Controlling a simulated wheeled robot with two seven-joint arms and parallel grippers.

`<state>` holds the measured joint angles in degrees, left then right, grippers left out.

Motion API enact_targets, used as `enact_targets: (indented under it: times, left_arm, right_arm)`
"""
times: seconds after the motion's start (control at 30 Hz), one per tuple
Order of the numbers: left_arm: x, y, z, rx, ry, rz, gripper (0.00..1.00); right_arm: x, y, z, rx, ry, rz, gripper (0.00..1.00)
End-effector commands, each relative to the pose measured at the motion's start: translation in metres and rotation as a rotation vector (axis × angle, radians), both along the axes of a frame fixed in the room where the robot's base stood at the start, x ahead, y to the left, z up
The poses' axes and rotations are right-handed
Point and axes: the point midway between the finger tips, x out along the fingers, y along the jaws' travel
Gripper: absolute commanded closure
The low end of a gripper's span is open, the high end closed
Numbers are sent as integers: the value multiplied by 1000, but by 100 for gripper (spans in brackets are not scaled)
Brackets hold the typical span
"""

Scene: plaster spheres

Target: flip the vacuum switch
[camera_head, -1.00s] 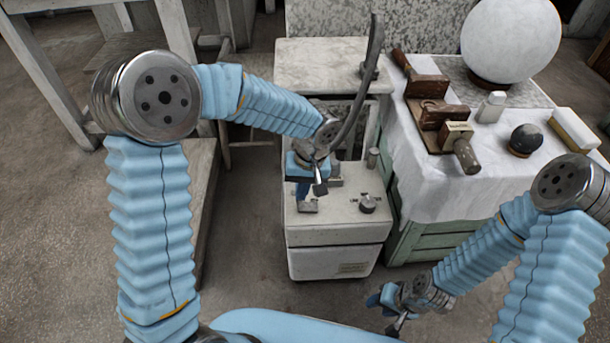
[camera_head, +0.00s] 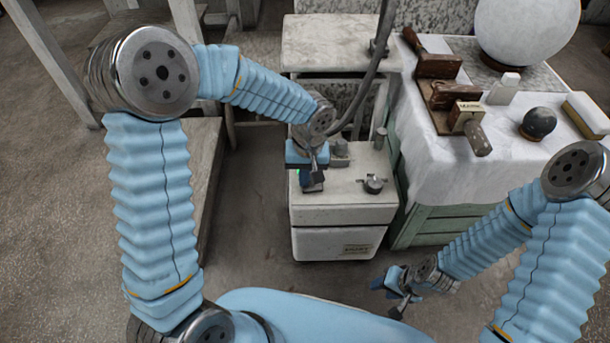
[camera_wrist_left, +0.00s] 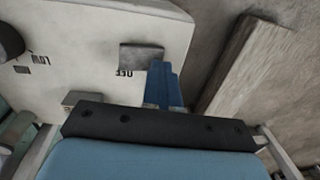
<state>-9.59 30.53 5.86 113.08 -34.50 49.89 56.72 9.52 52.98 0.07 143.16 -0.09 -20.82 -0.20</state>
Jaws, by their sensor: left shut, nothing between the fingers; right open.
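The vacuum unit (camera_head: 345,215) is a white box with a switch and knob on its top, standing on the floor ahead. The dark grey switch lever (camera_head: 314,186) is at the top's left side; the left wrist view shows a grey lever (camera_wrist_left: 141,56) beside the upside-down word OFF. My left gripper (camera_head: 308,174) is shut and empty, right at the lever. Its blue fingertips (camera_wrist_left: 163,72) lie against or just beside the lever's end; I cannot tell whether they touch. A small green glow (camera_head: 299,173) shows beside the gripper. My right gripper (camera_head: 400,300) is open and empty, low at the right.
A round knob (camera_head: 373,184) and a hose (camera_head: 372,75) are on or above the unit's right side. A cloth-covered table (camera_head: 440,165) with tools and a large white sphere (camera_head: 527,27) stands to the right. A wooden board (camera_head: 198,180) lies left of the unit.

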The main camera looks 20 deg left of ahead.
Motion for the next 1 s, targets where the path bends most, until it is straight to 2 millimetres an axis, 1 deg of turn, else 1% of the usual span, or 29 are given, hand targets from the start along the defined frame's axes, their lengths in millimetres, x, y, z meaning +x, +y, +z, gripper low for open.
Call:
enact_targets:
  times: [0.1, 0.4, 0.77, 0.87, 0.97, 1.0]
  left_arm:
    - [0, -2, -1, 0, 2, -1, 100]
    - [3, -14, 5, 1, 1, -1, 100]
    - [4, -14, 7, 1, 1, 0, 100]
    - [5, -12, 17, 1, 1, 1, 100]
    - [8, -7, 36, 0, -1, 1, 100]
    - [10, -4, 45, 0, -1, 2, 100]
  right_arm:
    - [0, 0, 0, 0, 0, 0, 57]
    - [0, 0, 1, 0, 0, 0, 57]
    - [0, 1, 2, 1, 1, 0, 57]
    - [-1, 2, 10, 3, 3, 3, 57]
    - [-3, 5, 23, 8, 5, 10, 57]
    - [-3, 7, 30, 10, 7, 13, 57]
